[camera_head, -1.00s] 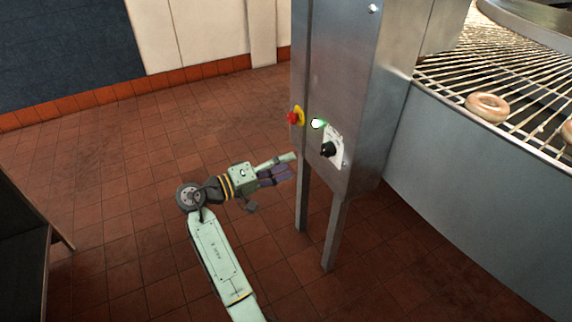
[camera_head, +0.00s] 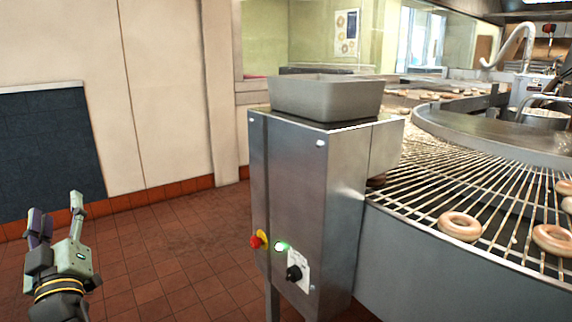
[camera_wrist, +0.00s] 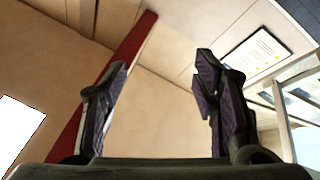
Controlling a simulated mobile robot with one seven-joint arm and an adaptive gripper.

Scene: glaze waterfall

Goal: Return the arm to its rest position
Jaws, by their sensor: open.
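My gripper (camera_head: 56,226) is at the lower left of the head view, pointing up, with its fingers apart and nothing between them. In the wrist view the two fingers of my gripper (camera_wrist: 160,100) stand wide apart, with only the wall and ceiling behind them. My gripper is well to the left of the steel machine cabinet (camera_head: 305,200) and touches nothing. Most of my arm is below the head view's edge.
The cabinet has a red button (camera_head: 257,241), a green-lit button (camera_head: 281,247) and a black knob (camera_head: 294,273). A grey bin (camera_head: 325,97) sits on top. A wire conveyor (camera_head: 420,205) with doughnuts (camera_head: 459,227) is at right. Tiled floor (camera_head: 180,255) is clear between gripper and cabinet.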

